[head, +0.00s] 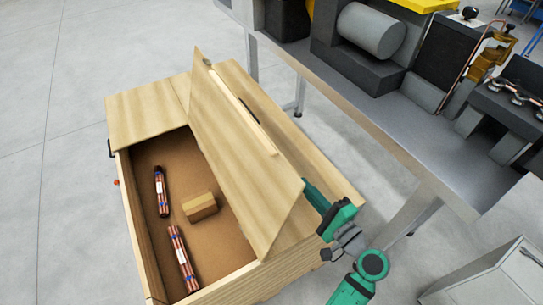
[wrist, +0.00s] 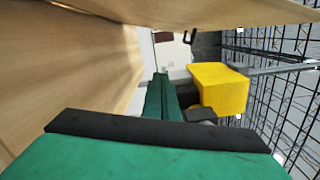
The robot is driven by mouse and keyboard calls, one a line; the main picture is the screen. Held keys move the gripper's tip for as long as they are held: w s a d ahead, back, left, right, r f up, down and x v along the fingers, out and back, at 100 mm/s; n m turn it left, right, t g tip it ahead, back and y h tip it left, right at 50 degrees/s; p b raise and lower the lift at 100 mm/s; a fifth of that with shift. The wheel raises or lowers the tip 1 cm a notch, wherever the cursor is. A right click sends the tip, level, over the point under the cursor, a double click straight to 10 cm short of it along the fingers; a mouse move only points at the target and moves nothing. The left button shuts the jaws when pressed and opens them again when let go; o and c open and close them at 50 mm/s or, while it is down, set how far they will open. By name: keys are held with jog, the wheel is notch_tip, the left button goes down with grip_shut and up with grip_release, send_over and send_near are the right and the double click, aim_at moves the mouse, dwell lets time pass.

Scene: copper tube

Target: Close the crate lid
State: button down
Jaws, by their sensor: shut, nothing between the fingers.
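The wooden crate (head: 128,215) stands on the floor in the head view, with its left part open. Its lid (head: 235,160) is raised and tilted, a pale wooden panel with a batten along it. My gripper (head: 314,196) is at the lid's near right corner, partly hidden behind it, so I cannot tell whether they touch. In the wrist view the green gripper finger (wrist: 160,100) is shut and empty, with pale wooden surfaces close at the left and above.
Inside the crate lie two bundles of copper tubes (head: 161,190) (head: 183,258) and a small cardboard box (head: 200,207). A grey workbench (head: 350,105) with machinery runs along the right. A white cabinet (head: 500,280) stands at lower right. The floor at left is clear.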

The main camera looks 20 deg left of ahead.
aim_at(275, 157)
notch_tip(275, 157, up, 6)
jog(key=n+g+y, duration=0.2)
jog(key=w+a+r, duration=0.1)
jog(key=a, duration=1)
jog(key=shift+w+r, duration=0.35)
jog(key=shift+a, duration=0.15)
